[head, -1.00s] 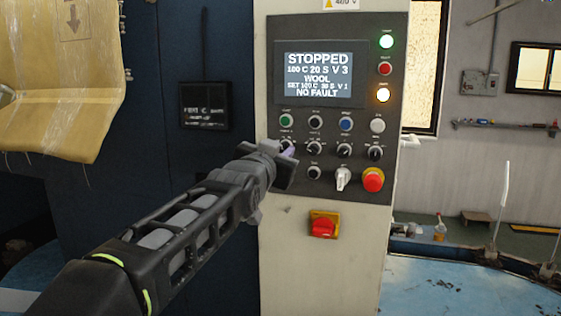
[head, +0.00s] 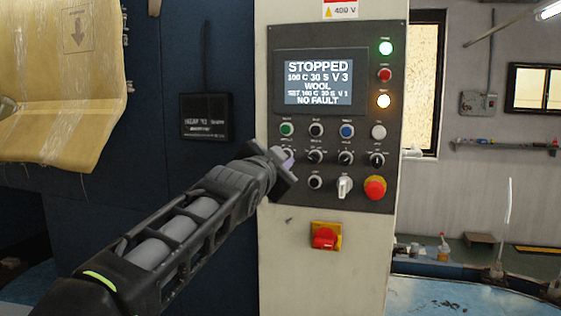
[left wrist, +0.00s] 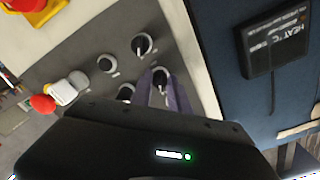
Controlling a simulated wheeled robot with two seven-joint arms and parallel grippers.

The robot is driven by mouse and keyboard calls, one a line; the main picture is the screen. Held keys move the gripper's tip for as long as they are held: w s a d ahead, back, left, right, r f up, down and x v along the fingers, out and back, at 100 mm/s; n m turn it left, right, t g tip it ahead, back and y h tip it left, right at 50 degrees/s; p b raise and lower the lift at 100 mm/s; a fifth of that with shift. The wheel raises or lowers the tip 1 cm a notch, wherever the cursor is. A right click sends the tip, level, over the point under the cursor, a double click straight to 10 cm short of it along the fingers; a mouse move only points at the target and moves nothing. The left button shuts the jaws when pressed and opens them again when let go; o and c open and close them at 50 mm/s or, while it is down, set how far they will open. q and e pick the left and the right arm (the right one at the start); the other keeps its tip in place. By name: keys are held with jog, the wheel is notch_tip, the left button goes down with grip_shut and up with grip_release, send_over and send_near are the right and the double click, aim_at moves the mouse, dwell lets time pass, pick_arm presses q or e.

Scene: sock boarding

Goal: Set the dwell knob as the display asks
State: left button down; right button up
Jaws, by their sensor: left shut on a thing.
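The display (head: 318,82) on the control panel reads STOPPED, 100 C 30 S V 3, WOOL, SET 100 C 30 S V 1, NO FAULT. My left gripper (head: 285,161) is at the leftmost knob of the panel's knob row and partly covers it. In the left wrist view its purple-grey fingers (left wrist: 168,94) are shut around that black knob (left wrist: 160,76), which has a white pointer line. I take it as the dwell knob; its label is too small to read. My right gripper is not in view.
Other knobs (head: 345,158) sit close by on the right. Below are a white selector (head: 344,187) and a red emergency stop (head: 375,188). A red rotary switch (head: 324,237) is under the panel. Green and amber lamps (head: 384,101) are lit.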

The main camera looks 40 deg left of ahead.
pick_arm(q)
jog(key=c, duration=1.3)
grip_release()
jog(key=shift+o, duration=0.2)
jog(key=b+v, duration=0.2)
jog(key=v, duration=0.5)
jog(key=shift+s+d+b, duration=0.15)
jog(key=shift+s+b, duration=0.2)
jog(key=shift+s, duration=0.05)
